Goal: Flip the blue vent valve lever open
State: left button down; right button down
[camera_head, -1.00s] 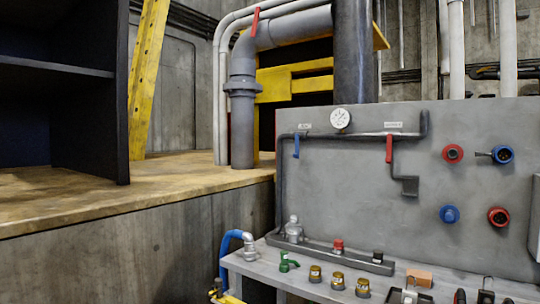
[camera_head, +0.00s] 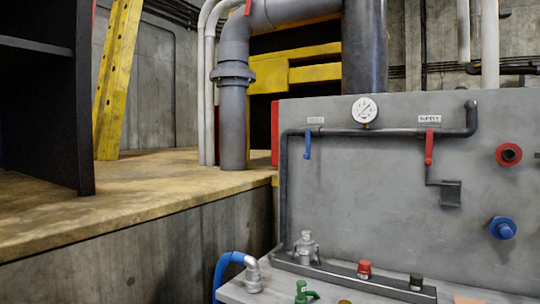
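The blue vent valve lever (camera_head: 307,145) hangs straight down from the dark pipe on the grey panel, under a small white label. The red lever (camera_head: 429,148) hangs down from the same pipe to its right, under a label that seems to read SUPPLY or SAFETY. A round white gauge (camera_head: 364,109) sits on the pipe between the two levers. Neither of my grippers shows in the head view.
The grey panel (camera_head: 350,215) stands behind a bench with a red-capped fitting (camera_head: 364,269), a green valve (camera_head: 304,292) and a blue hose (camera_head: 222,272). A concrete ledge (camera_head: 150,200) lies left. Red (camera_head: 508,154) and blue (camera_head: 502,228) knobs protrude at the right.

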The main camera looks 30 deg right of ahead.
aim_at(306, 155)
jog(key=z, duration=0.4)
jog(key=i, duration=0.8)
jog(key=z, duration=0.5)
